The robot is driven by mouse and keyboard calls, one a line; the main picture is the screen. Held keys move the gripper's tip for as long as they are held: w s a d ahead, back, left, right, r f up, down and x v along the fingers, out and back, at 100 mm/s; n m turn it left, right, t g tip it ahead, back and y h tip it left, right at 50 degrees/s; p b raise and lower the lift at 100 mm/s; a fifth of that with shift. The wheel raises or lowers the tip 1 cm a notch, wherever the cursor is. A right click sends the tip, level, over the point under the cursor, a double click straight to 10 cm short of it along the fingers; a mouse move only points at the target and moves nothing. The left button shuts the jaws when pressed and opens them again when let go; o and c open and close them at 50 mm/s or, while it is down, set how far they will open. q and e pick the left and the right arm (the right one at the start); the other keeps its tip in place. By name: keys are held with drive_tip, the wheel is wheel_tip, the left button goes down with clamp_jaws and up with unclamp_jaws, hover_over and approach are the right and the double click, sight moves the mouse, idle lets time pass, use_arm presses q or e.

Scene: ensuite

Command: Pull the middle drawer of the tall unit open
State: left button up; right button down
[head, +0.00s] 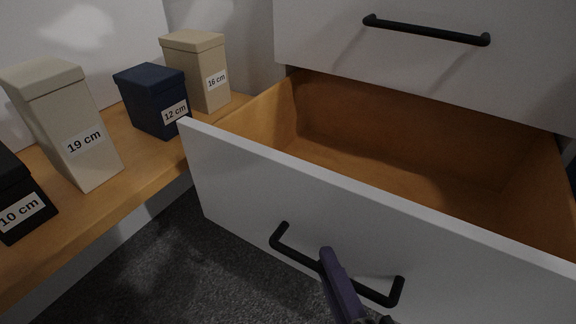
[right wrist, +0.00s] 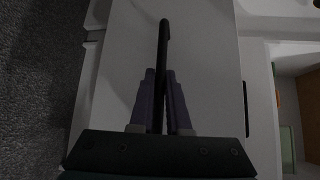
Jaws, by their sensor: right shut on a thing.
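The middle drawer (head: 370,215) of the tall unit stands well out, and its bare wooden inside (head: 400,140) shows empty in the head view. Its white front carries a black bar handle (head: 290,251). My right gripper (head: 328,262) is at the middle of this handle, with its purple fingers around the bar. In the right wrist view the fingers (right wrist: 160,100) are shut on the black handle (right wrist: 164,45), one on each side. My left gripper is in neither view.
The drawer above (head: 430,40) is closed, with its own black handle (head: 425,31). A wooden shelf (head: 135,180) at the left bears labelled boxes: a tall beige one (head: 65,120), a navy one (head: 152,98), a second beige one (head: 197,70) and a black one (head: 18,200). Dark carpet (head: 170,260) lies clear below.

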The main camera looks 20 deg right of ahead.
drive_tip(key=c, duration=0.9)
unclamp_jaws()
drive_tip(key=s, duration=0.3)
drive_tip(key=s+r+p, duration=0.1)
drive_tip(key=s, duration=0.2)
drive_tip(key=s+p, duration=0.1)
drive_tip(key=s, duration=0.2)
drive_tip(key=shift+s+a+r, duration=0.2)
drive_tip(key=shift+s+a, duration=0.1)
drive_tip(key=shift+s, duration=0.1)
